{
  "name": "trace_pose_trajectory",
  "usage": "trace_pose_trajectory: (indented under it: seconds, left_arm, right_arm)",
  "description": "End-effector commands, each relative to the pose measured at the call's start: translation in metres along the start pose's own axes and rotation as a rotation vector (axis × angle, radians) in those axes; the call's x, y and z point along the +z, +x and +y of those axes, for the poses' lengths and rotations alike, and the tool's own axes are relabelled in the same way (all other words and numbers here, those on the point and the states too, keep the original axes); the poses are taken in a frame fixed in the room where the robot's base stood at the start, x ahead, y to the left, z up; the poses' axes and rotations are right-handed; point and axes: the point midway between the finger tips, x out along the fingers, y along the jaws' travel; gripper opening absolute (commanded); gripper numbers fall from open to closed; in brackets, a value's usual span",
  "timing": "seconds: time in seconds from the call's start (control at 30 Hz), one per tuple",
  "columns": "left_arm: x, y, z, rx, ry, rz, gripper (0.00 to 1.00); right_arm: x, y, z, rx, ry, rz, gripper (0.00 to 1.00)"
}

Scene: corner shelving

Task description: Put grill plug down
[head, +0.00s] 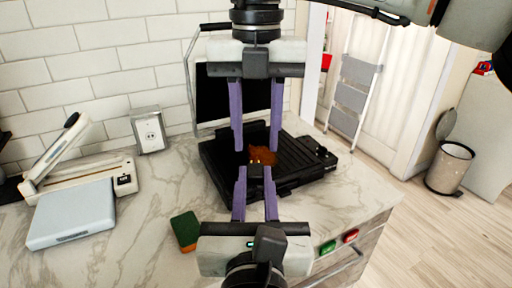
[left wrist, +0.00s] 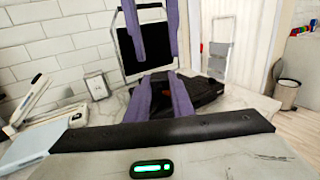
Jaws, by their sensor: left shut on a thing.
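My left gripper (head: 255,178) comes up from the bottom of the head view, shut on the dark grill plug (head: 255,171). Two small gold prongs show at the plug's far end, pointing away from the gripper. The plug is in front of the black grill (head: 300,157), whose lid (head: 225,100) stands open. My right gripper (head: 257,147) reaches down from the top, with its purple fingers apart and nothing seen held between them. The two grippers face each other closely. In the left wrist view the grill lid (left wrist: 155,45) shows behind the fingers; the plug is hard to make out.
A wall outlet box (head: 149,130) stands at the back left. A white appliance (head: 85,180) with a raised arm and a grey-blue pad is at the left. A green-brown sponge (head: 185,231) lies at the front. Marble counter (head: 140,215) between them is clear.

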Motion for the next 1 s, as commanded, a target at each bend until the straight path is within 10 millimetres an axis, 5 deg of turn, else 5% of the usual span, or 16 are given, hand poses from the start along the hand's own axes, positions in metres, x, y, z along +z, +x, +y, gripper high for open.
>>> trace_pose_trajectory:
  seconds: [0.2, 0.6, 0.87, 0.9, 1.0]
  left_arm:
    - [0.000, 0.000, 0.000, 0.000, 0.000, 0.000, 0.00]
    - [0.000, 0.000, 0.000, 0.000, 0.000, 0.000, 0.00]
    - [0.000, 0.000, 0.000, -0.001, 0.000, -0.001, 0.00]
    - [0.000, 0.000, 0.000, -0.001, 0.000, -0.001, 0.24]
    - [0.000, 0.000, 0.000, -0.001, 0.000, 0.000, 0.41]
  right_arm:
    - [0.000, 0.028, 0.000, 0.000, -0.001, 0.002, 0.34]
    - [0.000, 0.036, 0.000, 0.001, 0.000, 0.000, 0.34]
    - [0.000, 0.036, 0.000, 0.001, -0.001, 0.000, 0.00]
    - [0.000, 0.036, 0.001, 0.002, -0.001, 0.000, 0.00]
    - [0.000, 0.036, 0.001, 0.002, -0.001, 0.000, 0.00]
